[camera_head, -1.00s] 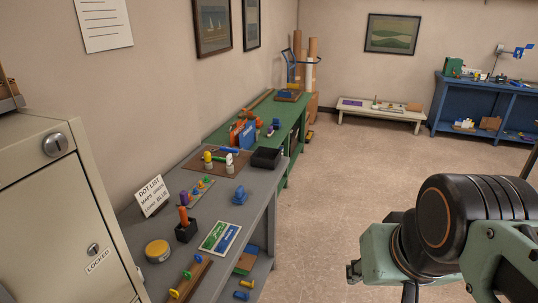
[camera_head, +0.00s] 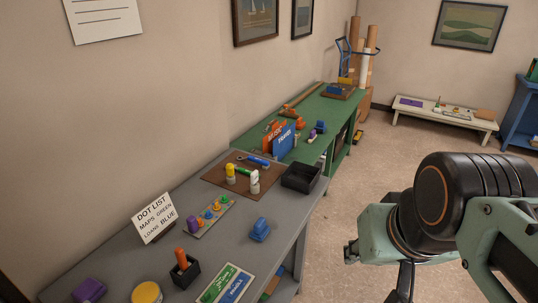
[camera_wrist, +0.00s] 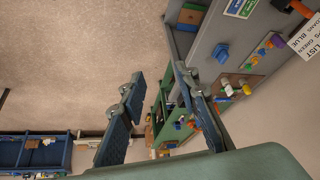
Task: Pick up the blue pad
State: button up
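My gripper (camera_wrist: 158,78) is open and empty in the wrist view, with two separate dark fingers and floor between them. In the head view my arm is at the lower right, apart from the grey table (camera_head: 120,258). A small blue block-like object (camera_head: 260,229) sits on that table's right part; it also shows in the wrist view (camera_wrist: 220,53). I cannot tell for certain which is the blue pad.
On the grey table stand a list sign (camera_head: 155,218), a black open box (camera_head: 301,177), a purple block (camera_head: 89,290), a yellow tin (camera_head: 146,293) and a peg board (camera_head: 209,217). A green bench (camera_head: 340,103) is beyond.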

aim_at(261, 230)
jog(key=i+l+u, duration=0.15)
jog(key=i+u, duration=0.25)
jog(key=i+l+u, duration=0.35)
jog(key=k+j, duration=0.05)
jog(key=j, duration=0.05)
